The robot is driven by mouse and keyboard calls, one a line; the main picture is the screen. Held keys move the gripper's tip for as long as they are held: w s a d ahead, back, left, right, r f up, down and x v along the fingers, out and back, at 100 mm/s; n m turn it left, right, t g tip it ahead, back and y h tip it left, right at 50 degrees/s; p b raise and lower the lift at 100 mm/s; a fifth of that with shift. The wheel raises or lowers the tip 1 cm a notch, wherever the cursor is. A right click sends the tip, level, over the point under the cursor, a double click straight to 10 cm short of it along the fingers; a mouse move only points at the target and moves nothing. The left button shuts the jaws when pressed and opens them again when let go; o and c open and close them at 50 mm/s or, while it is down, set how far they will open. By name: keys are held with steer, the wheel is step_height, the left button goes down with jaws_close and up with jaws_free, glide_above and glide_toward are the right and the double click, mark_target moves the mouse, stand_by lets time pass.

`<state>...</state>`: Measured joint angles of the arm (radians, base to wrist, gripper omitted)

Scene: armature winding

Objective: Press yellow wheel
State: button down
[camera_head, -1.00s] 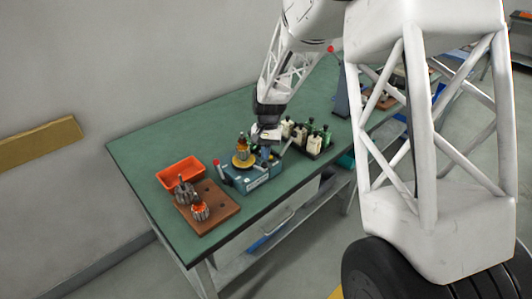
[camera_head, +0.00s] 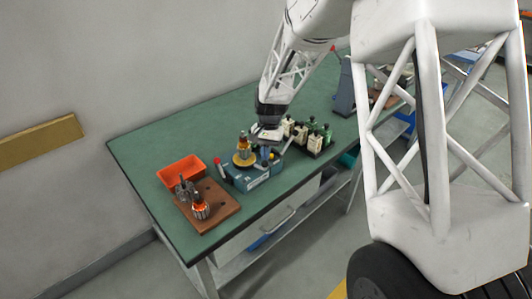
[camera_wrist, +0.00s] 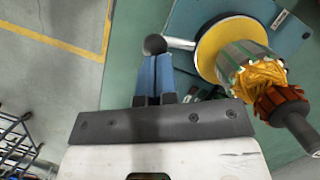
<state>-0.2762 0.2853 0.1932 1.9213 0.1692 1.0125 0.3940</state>
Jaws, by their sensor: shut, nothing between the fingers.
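The yellow wheel (camera_head: 236,160) sits on top of a small blue machine (camera_head: 258,180), with an armature (camera_head: 243,146) standing upright on it. In the wrist view the yellow wheel (camera_wrist: 212,38) is at the upper right, partly covered by the armature (camera_wrist: 258,75) with its orange winding. My gripper (camera_head: 265,154) is over the machine's right part, just right of the wheel. In the wrist view my gripper (camera_wrist: 153,60) has its blue fingers together, empty, left of the wheel. A black ball knob (camera_wrist: 155,44) on a metal rod shows at the fingertips; I cannot tell whether they touch.
An orange tray (camera_head: 181,168) and a brown board (camera_head: 219,208) holding armatures stand left of the machine. The green table (camera_head: 150,150) is bare at the back left.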

steer(key=shift+s, duration=0.15)
steer(key=shift+s+a+m+y, duration=0.25)
steer(key=shift+s+m, duration=0.2)
steer(key=shift+m, duration=0.35)
steer(key=shift+s+a+m+y, duration=0.2)
steer(key=shift+s+m, duration=0.25)
steer(key=shift+m, duration=0.35)
steer(key=shift+s+a, duration=0.25)
steer(key=shift+a, duration=0.05)
steer(key=shift+s+a, duration=0.1)
steer(key=shift+s, duration=0.05)
steer(key=shift+w+d+r, duration=0.15)
steer(key=shift+w+d, duration=0.3)
steer(key=shift+w, duration=0.2)
steer(key=shift+w+d+r, duration=0.35)
steer(key=shift+w+d, duration=0.05)
steer(key=shift+w, duration=0.2)
steer(key=shift+w+d+r, duration=0.3)
steer(key=shift+w+d, duration=0.05)
steer(key=shift+w, duration=0.25)
steer(key=v, duration=0.9)
steer(key=shift+s, duration=0.25)
